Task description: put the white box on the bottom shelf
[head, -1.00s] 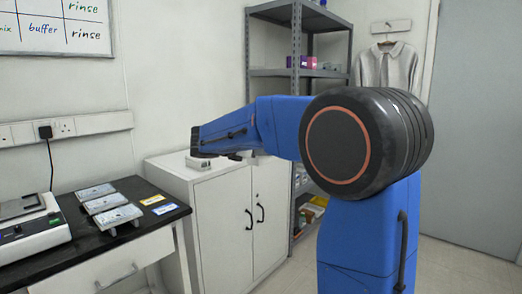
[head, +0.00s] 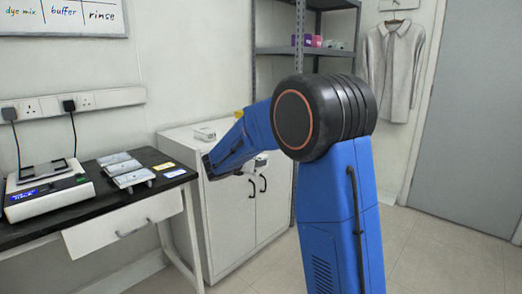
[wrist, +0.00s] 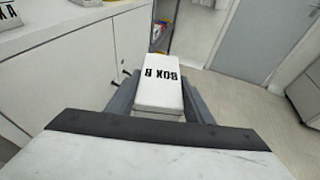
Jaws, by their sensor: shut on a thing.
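A white box (wrist: 158,75) lettered "BOX B" is between the grey fingers of my gripper (wrist: 160,96) in the wrist view. My gripper is shut on it and holds it in the air, in front of the white cabinet's doors. In the head view my arm hides most of the gripper; a small pale piece (head: 261,160) shows beside the arm, too small to name. The grey metal shelf rack (head: 305,50) stands behind my arm in the head view. Its lower part is hidden there; a low shelf with coloured packets (wrist: 161,36) shows in the wrist view.
The white cabinet (head: 232,215) stands left of the rack, with another white box (head: 204,134) on top. Clear floor (wrist: 250,95) lies right of the held box, before a grey door (head: 475,130).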

